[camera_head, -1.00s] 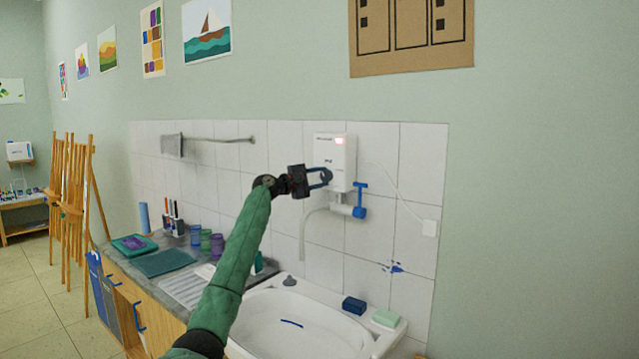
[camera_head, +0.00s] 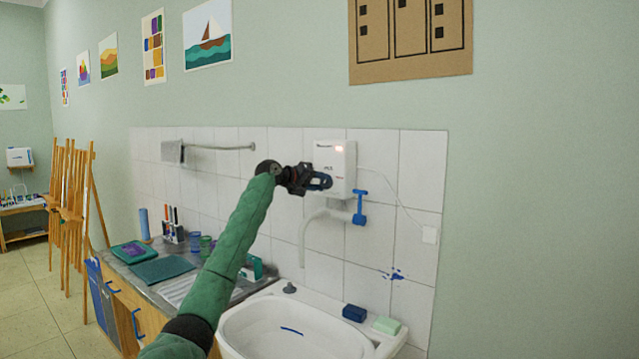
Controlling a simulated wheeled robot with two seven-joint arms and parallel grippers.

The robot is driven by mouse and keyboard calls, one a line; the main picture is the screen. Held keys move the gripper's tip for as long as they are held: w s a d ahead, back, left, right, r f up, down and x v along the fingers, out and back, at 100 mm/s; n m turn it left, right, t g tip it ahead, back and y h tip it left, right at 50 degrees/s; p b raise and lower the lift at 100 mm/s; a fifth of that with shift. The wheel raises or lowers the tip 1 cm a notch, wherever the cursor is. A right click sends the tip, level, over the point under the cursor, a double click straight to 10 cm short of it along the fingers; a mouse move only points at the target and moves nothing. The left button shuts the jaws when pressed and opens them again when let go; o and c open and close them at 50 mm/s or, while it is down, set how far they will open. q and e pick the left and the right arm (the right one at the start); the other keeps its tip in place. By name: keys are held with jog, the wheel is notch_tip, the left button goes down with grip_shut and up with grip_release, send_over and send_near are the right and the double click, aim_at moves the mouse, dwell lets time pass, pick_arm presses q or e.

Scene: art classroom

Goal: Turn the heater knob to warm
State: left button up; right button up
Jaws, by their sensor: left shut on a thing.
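The white water heater (camera_head: 342,158) hangs on the tiled wall above the sink, with a small lit display near its top. My left gripper (camera_head: 322,181) is at the lower front of the heater, its blue fingers shut on the heater knob. The knob itself is hidden behind the fingers, so its pointer and setting cannot be read. My right gripper is not in view.
A blue tap handle (camera_head: 360,206) sits just below the heater beside a white pipe. The sink (camera_head: 262,335) is beneath, with a dark blue block (camera_head: 354,313) and a pale green block (camera_head: 387,325) on its rim. A towel rail (camera_head: 222,148) is to the left.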

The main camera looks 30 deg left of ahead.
pick_arm(q)
jog(key=shift+f+m, duration=0.1)
jog(key=shift+m, duration=0.3)
jog(key=m+y, duration=0.1)
jog(key=m+p, duration=0.1)
jog(key=shift+d+m+g+y, duration=0.2)
jog(key=shift+m+g+y, duration=0.1)
jog(key=shift+y, duration=0.1)
jog(key=shift+m+y+p, duration=0.3)
jog(key=shift+m+p, duration=0.1)
jog(key=shift+m, duration=0.1)
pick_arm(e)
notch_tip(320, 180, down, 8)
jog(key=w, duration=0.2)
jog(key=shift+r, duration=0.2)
pick_arm(q)
jog(key=o, duration=1)
jog(key=shift+r, duration=0.2)
